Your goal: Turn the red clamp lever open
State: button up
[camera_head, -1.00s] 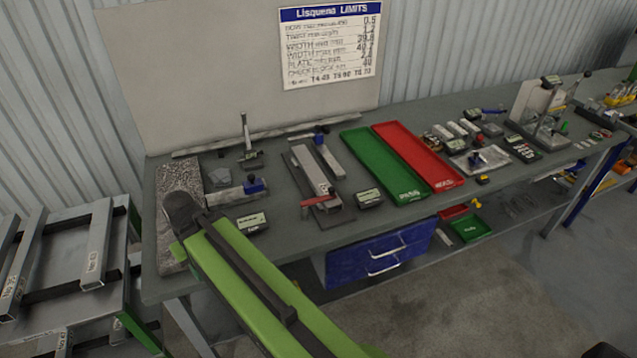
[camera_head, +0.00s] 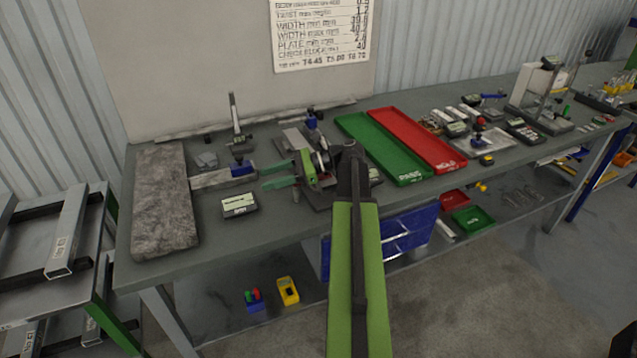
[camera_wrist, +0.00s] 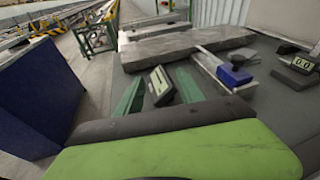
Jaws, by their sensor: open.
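The red clamp lever cannot be made out now; my gripper and wrist cover the near end of the clamp fixture where it was seen earlier. The fixture's grey bar (camera_head: 294,139) shows behind my wrist in the head view. My gripper (camera_head: 266,178) points left above the bench, with its two green fingers apart and nothing visible between them. In the wrist view my gripper (camera_wrist: 158,75) also shows its fingers spread, with a digital gauge (camera_wrist: 160,84) on the bench beyond them. No contact with the lever can be seen.
The gauge (camera_head: 239,204) lies left of my gripper. Green (camera_head: 383,150) and red (camera_head: 418,140) trays lie to the right.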

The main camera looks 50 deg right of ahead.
jog(key=s+d+m+t+b, duration=0.1)
jog(key=s+d, duration=0.1)
jog(key=d, duration=0.2)
jog(key=s+d+m+t+b, duration=0.1)
jog(key=s+d, duration=0.2)
jog(key=d, duration=0.2)
jog(key=s+d+m+t+b, duration=0.1)
jog(key=s+d+t, duration=0.1)
jog(key=d, duration=0.3)
jog(key=shift+s+d+f+m+h, duration=0.15)
jog(key=shift+s+f+m+h, duration=0.15)
jog(key=shift+s, duration=0.25)
jog(key=s+d+m+t+h, duration=0.1)
jog(key=s+d, duration=0.2)
jog(key=s+d+f+t+h+b, duration=0.1)
jog(key=s+d, duration=0.2)
jog(key=s, duration=0.1)
jog(key=s+d+m+t+h+b, duration=0.1)
jog(key=s+d, duration=0.2)
jog(key=shift+s+d+f+m, duration=0.2)
jog(key=shift+s+m, duration=0.1)
jog(key=shift+s, duration=0.1)
jog(key=x, duration=1.7)
jog(key=shift+w+a, duration=0.2)
grip_shut()
